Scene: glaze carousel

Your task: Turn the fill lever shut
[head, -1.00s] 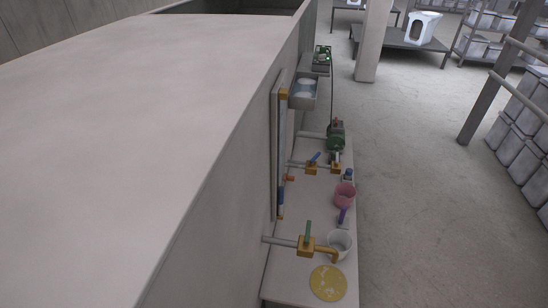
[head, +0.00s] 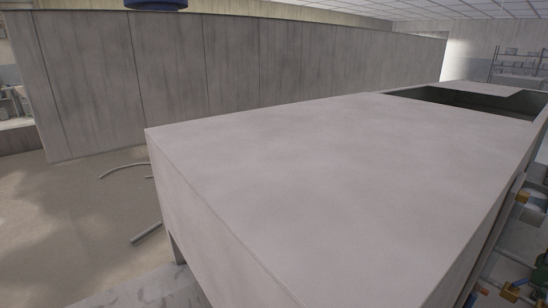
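The fill lever cannot be made out for certain in the head view. At the lower right edge, brass fittings (head: 483,290) and a small blue part (head: 519,283) show beside the large pale tank (head: 330,180). They are small, and cut by the frame or partly hidden behind the tank's edge. I cannot tell which of them, if any, is the fill lever or how it is set. My gripper is not in view.
The pale tank fills the middle, with a dark opening (head: 460,108) at its far right. A grey panelled wall (head: 180,80) stands behind. Curved pipes (head: 125,170) lie on the floor (head: 70,215) at left, which is otherwise largely clear.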

